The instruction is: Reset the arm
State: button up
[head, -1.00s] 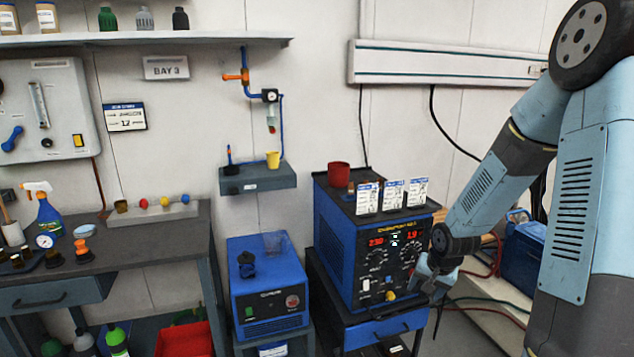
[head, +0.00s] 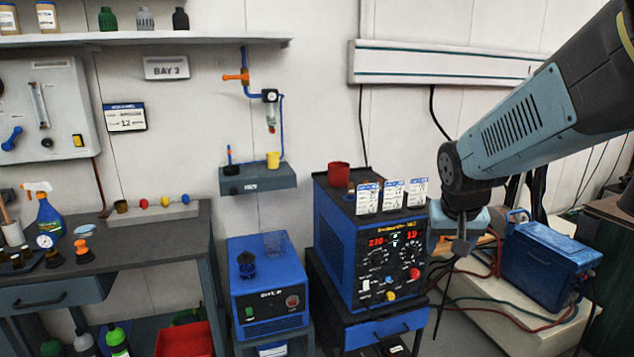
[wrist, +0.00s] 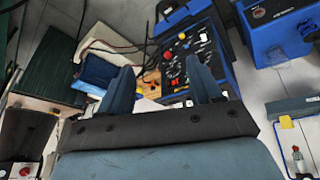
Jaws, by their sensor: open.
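My gripper (head: 462,247) hangs at the right of the blue welding machine in the head view, pointing down. In the wrist view my gripper (wrist: 165,88) shows its two fingers apart, with nothing between them. The blue welding machine (head: 335,240) has red lit digits and several knobs. Its front panel also shows beyond the fingers in the wrist view (wrist: 185,50). My gripper appears clear of the machine, though the exact gap cannot be told.
A blue case (head: 548,262) lies on a pale low platform (head: 497,303) at right, with red and green hoses. A smaller blue unit (head: 268,288) stands left of the welder. A grey workbench (head: 150,245) with bottles is at left. A shelf (head: 262,178) hangs on the wall.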

jog(key=s+a+r+n+y, duration=0.1)
jog(key=s+r, duration=0.2)
jog(key=s, duration=0.3)
jog(key=s+a+r+n+t, duration=0.1)
jog(key=s+r, duration=0.3)
jog(key=s, duration=0.2)
jog(key=shift+s+a+r+y, duration=0.25)
jog(key=shift+a+y, duration=0.1)
jog(key=shift+y, duration=0.05)
